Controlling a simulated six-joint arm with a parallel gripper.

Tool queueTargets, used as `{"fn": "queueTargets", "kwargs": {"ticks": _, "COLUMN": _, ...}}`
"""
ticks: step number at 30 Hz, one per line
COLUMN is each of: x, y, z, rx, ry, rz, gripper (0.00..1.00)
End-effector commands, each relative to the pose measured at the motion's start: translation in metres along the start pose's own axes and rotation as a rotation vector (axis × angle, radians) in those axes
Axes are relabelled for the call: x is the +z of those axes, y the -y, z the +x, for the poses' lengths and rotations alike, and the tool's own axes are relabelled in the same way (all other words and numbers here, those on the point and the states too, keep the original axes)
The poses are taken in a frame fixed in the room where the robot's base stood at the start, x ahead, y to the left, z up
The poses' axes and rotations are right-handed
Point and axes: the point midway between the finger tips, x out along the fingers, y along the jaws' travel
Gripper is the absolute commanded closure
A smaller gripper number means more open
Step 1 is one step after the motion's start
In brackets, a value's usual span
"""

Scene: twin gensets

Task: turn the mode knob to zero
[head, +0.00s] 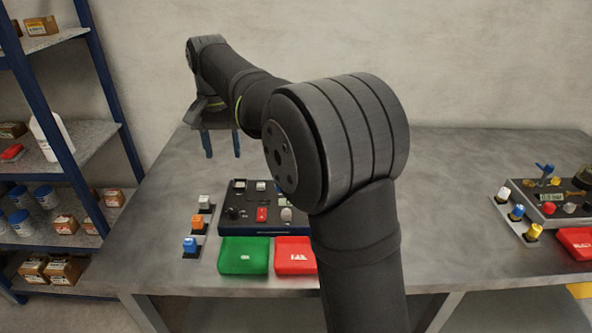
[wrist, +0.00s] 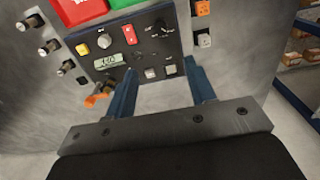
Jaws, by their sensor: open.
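The dark control panel (head: 248,228) lies on the bench, partly hidden by my arm in the head view. In the wrist view the panel (wrist: 142,50) carries a black round knob (wrist: 165,28) and a pale knob (wrist: 103,40), with a red switch (wrist: 130,35) between them. The labels are too small to read, so I cannot tell which knob is the mode knob. My gripper (head: 222,157) is open and empty, above the bench behind the panel's far edge. In the wrist view its two blue fingers (wrist: 161,76) stand apart, touching no knob.
A green box (head: 243,256) and a red box (head: 295,254) sit before the panel. Several coloured switches (head: 198,224) stand at its left. A second panel (head: 550,200) is at the far right. A shelf rack (head: 60,130) stands left. The bench behind the panel is clear.

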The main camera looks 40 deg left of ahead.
Motion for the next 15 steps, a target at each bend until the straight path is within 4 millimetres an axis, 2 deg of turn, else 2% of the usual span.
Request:
{"fn": "queueTargets", "kwargs": {"ticks": 5, "x": -0.0001, "y": 0.0001, "z": 0.0015, "rx": 0.0, "ry": 0.001, "rz": -0.101, "gripper": 0.5}}
{"fn": "queueTargets", "kwargs": {"ticks": 8, "x": -0.0003, "y": 0.0002, "z": 0.0034, "rx": 0.001, "ry": 0.002, "rz": -0.258, "gripper": 0.5}}
{"fn": "queueTargets", "kwargs": {"ticks": 15, "x": -0.0008, "y": 0.0006, "z": 0.009, "rx": 0.0, "ry": 0.004, "rz": -0.751, "gripper": 0.5}}
